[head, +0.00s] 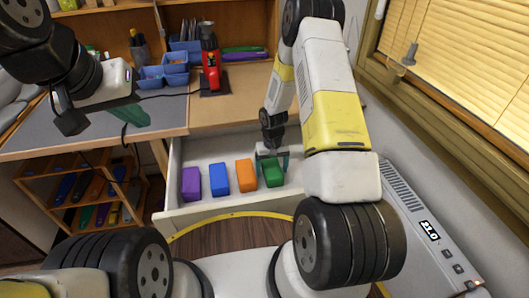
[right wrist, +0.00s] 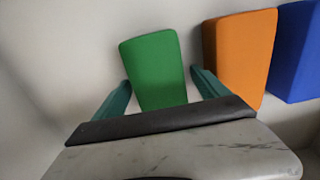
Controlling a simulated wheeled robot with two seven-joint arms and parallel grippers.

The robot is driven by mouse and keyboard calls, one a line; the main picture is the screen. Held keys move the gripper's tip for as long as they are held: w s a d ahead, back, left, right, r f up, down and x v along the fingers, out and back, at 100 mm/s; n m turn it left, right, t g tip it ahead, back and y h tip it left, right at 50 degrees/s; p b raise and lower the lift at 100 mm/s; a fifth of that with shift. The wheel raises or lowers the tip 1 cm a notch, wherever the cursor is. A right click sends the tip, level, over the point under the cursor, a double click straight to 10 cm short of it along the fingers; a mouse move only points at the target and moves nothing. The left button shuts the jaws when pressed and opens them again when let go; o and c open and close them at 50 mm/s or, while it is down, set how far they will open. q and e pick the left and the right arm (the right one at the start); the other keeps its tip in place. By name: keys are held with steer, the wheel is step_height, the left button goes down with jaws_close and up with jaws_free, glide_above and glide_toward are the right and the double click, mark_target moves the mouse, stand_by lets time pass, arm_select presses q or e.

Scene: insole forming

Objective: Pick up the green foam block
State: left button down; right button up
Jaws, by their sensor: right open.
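The green foam block (head: 274,173) stands in the open white drawer, at the right end of a row of foam blocks. My right gripper (head: 272,156) reaches down into the drawer at this block. In the right wrist view, the green block (right wrist: 155,65) lies between the two teal fingers of my right gripper (right wrist: 161,80). The fingers are open, one on each side, with a gap visible toward the orange block. My left gripper (head: 130,113) is over the grey mat at the left, far from the block; its fingers are too small to read.
An orange block (head: 246,175) stands just left of the green one and also shows close to one finger (right wrist: 240,55). Blue (head: 219,180) and purple (head: 191,184) blocks follow. The drawer's front wall (head: 235,205) is near. A red machine (head: 211,65) and blue bins stand on the desk.

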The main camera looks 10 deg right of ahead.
steer(key=shift+c, duration=0.3)
steer(key=c, duration=1.4)
steer(key=shift+r, duration=0.15)
